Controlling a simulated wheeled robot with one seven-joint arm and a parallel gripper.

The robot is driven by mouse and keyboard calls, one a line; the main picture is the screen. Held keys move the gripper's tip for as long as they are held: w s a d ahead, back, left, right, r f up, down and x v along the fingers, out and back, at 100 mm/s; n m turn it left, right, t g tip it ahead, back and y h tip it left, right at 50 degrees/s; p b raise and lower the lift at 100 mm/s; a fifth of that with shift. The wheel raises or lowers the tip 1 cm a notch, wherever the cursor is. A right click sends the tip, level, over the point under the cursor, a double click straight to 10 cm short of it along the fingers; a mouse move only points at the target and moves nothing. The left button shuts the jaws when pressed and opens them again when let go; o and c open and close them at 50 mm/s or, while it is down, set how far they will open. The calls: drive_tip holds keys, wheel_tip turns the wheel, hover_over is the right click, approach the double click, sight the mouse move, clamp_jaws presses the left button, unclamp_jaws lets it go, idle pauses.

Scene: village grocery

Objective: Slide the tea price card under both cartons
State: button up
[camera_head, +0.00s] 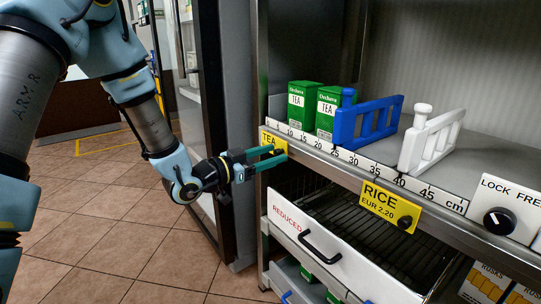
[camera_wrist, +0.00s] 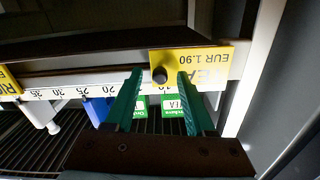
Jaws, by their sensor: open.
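The yellow tea price card (camera_head: 268,138) is on the left end of the shelf's front edge, below the ruler strip. It shows upside down in the wrist view (camera_wrist: 200,59), with a black knob (camera_wrist: 160,75). Two green tea cartons (camera_head: 296,111) (camera_head: 328,108) stand upright side by side on the shelf above. My gripper (camera_head: 285,155) is open in front of the card. In the wrist view the knob lies between my fingertips (camera_wrist: 159,75); contact cannot be told.
A blue divider (camera_head: 345,127) stands close right of the cartons, a white divider (camera_head: 411,151) farther right. The rice card (camera_head: 378,202) hangs on the same edge. Below is a drawer marked REDUCED (camera_head: 340,262). A dark door frame (camera_head: 213,120) rises at left.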

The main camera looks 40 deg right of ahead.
clamp_jaws()
idle(0.5)
idle(1.0)
